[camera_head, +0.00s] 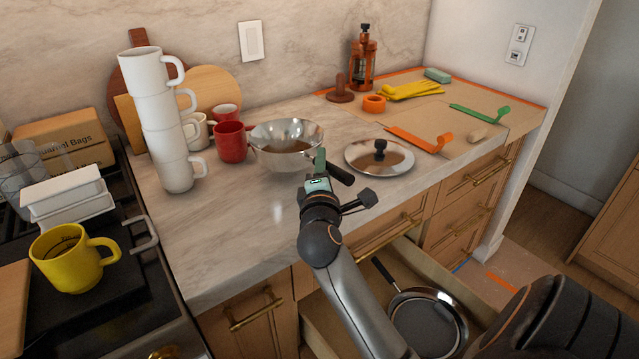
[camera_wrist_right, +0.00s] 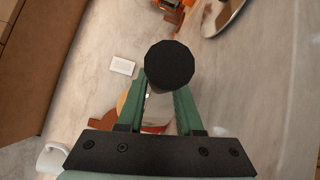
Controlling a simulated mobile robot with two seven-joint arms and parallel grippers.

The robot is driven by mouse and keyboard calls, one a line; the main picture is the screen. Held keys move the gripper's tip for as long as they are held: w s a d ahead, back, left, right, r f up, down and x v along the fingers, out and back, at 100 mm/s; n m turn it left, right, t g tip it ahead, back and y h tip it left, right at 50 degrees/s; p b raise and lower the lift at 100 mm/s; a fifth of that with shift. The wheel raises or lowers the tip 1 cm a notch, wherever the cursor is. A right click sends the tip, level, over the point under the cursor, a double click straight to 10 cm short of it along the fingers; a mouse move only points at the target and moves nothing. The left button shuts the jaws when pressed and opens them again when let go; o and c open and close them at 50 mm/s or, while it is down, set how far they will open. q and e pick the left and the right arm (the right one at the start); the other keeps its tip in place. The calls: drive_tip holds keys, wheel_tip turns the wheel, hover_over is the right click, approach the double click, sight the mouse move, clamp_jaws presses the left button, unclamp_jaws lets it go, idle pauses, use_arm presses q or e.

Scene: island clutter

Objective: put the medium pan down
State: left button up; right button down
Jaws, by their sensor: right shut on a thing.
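The medium pan (camera_head: 285,160) is a shiny silver, deep pan with a black handle (camera_head: 340,174). It is upright at the middle of the marble counter, beside the red mug. I cannot tell whether its base touches the counter or hangs slightly above it. My right gripper (camera_head: 319,171) is shut on the handle. In the right wrist view the round black handle end (camera_wrist_right: 169,66) sits between the green fingers of the gripper (camera_wrist_right: 165,92); the pan's bowl is mostly hidden there. My left gripper is not in view.
A red mug (camera_head: 232,142) and stacked white mugs (camera_head: 174,160) stand left of the pan. A glass lid (camera_head: 366,157) lies close on the right. Below, an open drawer holds another pan (camera_head: 428,325). The counter's front left is clear.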

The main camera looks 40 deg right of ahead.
drive_tip(key=shift+w+a+f, duration=0.1)
drive_tip(key=shift+w+f, duration=0.15)
drive_tip(key=shift+w, duration=0.15)
drive_tip(key=shift+w+f, duration=0.1)
drive_tip(key=shift+f, duration=1.5)
drive_tip(key=shift+f+b, duration=0.1)
drive_tip(key=shift+b, duration=0.2)
drive_tip(key=shift+f, duration=0.15)
drive_tip(key=c, duration=0.6)
unclamp_jaws()
drive_tip(key=shift+o, duration=0.2)
